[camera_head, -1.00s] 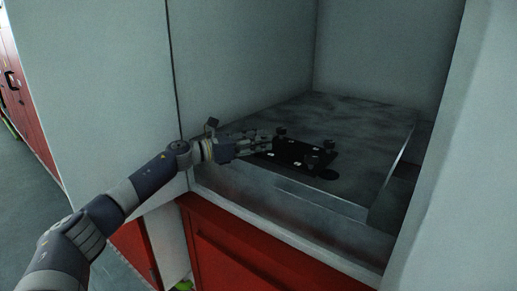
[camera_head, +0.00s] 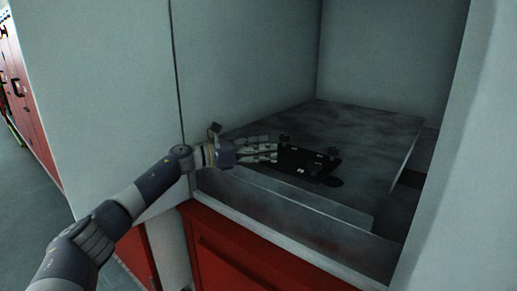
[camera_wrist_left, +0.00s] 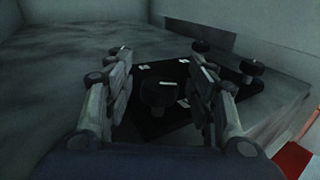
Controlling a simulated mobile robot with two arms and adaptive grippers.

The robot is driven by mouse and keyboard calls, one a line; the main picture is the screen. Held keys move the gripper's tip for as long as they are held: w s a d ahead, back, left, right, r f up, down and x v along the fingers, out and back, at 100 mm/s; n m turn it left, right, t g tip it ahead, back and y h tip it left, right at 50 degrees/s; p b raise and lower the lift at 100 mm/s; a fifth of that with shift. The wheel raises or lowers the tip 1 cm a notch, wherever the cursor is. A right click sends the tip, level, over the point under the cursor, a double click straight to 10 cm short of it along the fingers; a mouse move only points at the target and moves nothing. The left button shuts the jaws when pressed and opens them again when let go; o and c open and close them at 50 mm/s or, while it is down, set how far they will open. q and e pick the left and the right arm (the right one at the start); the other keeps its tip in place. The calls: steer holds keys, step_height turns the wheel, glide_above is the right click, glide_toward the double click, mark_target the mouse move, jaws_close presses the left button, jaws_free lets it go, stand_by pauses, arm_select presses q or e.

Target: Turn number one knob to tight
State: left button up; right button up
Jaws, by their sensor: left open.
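A black plate (camera_head: 299,158) with several dark round knobs and small white labels lies on the grey metal surface. The labels are too small to read, so I cannot tell which knob is number one. My left gripper (camera_head: 277,149) reaches in from the left to the plate's near-left edge, fingers spread. In the left wrist view its fingers (camera_wrist_left: 162,90) stand open on both sides of one knob (camera_wrist_left: 158,93), with gaps visible; no grip shows. Another knob (camera_wrist_left: 252,67) stands beyond the right finger. My right gripper is not in view.
The metal slab (camera_head: 375,135) sits in a recess between pale walls (camera_head: 245,70), with a raised front edge. Red cabinet fronts (camera_head: 245,258) are below. Bare slab lies behind and right of the plate.

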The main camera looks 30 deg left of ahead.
arm_select(q)
steer(key=v, duration=1.1)
steer(key=shift+s+a, duration=0.25)
steer(key=shift+s, duration=0.1)
steer(key=shift+f, duration=0.1)
